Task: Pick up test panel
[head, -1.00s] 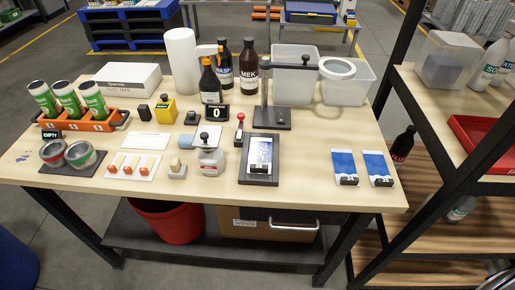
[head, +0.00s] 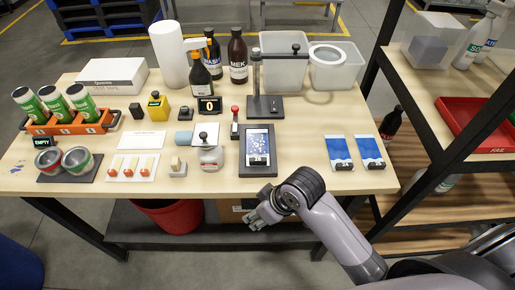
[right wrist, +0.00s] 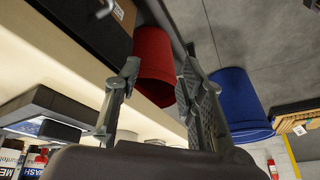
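Two blue-and-white panels with black clips, one on the left (head: 339,148) and one on the right (head: 368,148), lie flat side by side at the table's right front. Another blue-and-white panel (head: 258,141) lies in a dark fixture (head: 258,171) near the front middle; I cannot tell which is the test panel. My right gripper (head: 254,217) is in front of the table's front edge, below and left of the panel pair, touching none of them. In the right wrist view its fingers (right wrist: 157,82) are apart with nothing between them. My left gripper is out of view.
A stand (head: 265,104) rises behind the fixture, with bottles and clear bins (head: 283,75) at the back. A black-framed shelf (head: 440,150) with a red tray (head: 480,125) stands at right. A red bin (head: 170,217) is under the table. The tabletop around the panel pair is clear.

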